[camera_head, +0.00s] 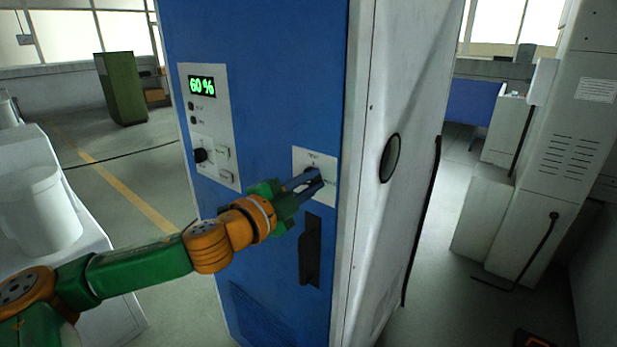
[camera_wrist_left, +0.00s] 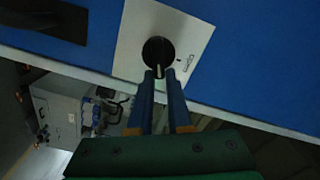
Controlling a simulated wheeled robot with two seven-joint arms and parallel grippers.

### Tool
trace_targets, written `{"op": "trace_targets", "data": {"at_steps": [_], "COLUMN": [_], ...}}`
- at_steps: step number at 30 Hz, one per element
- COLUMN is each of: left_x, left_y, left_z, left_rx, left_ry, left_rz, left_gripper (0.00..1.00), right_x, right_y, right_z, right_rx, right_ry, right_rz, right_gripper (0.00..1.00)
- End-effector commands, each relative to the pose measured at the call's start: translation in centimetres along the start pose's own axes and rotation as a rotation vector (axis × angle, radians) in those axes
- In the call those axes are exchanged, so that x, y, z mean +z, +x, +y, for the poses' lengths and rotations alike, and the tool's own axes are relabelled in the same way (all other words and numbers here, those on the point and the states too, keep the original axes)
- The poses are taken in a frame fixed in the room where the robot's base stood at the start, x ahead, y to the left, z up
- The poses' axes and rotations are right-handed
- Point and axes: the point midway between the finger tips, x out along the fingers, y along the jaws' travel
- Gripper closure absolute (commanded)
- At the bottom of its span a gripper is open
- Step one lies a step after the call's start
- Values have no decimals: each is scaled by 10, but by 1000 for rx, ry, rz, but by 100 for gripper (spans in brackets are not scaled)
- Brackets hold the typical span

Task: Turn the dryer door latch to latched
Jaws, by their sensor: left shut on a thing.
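The dryer is a tall blue cabinet (camera_head: 265,95) with a white side. Its door latch is a dark round knob (camera_wrist_left: 158,51) on a light plate (camera_head: 328,160), which also shows in the left wrist view (camera_wrist_left: 190,35). My left gripper (camera_head: 314,179) reaches the plate from the left, its blue fingers shut on the latch's narrow grip (camera_wrist_left: 159,71). The fingers hide most of the latch in the head view. My right gripper is not in view.
A black door handle (camera_head: 310,250) is just below the latch plate. A control panel (camera_head: 222,135) with a green "60 %" display and a black knob (camera_head: 201,156) is to its left. A white bench with a cylinder (camera_head: 42,210) stands at left. Open floor lies behind.

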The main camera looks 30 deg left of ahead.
Motion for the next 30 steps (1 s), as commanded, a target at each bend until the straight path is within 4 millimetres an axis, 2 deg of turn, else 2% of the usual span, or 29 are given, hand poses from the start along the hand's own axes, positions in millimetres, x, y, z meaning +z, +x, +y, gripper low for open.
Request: {"op": "trace_targets", "data": {"at_steps": [15,30], "left_x": [2,3], "left_y": [0,0], "left_z": [8,8], "left_rx": [1,-4], "left_ry": [358,453], "left_rz": [-3,-3], "left_gripper": [100,100], "right_x": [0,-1], "right_y": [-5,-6], "right_z": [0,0], "right_rx": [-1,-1], "right_ry": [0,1], "right_rz": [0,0], "right_gripper": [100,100]}}
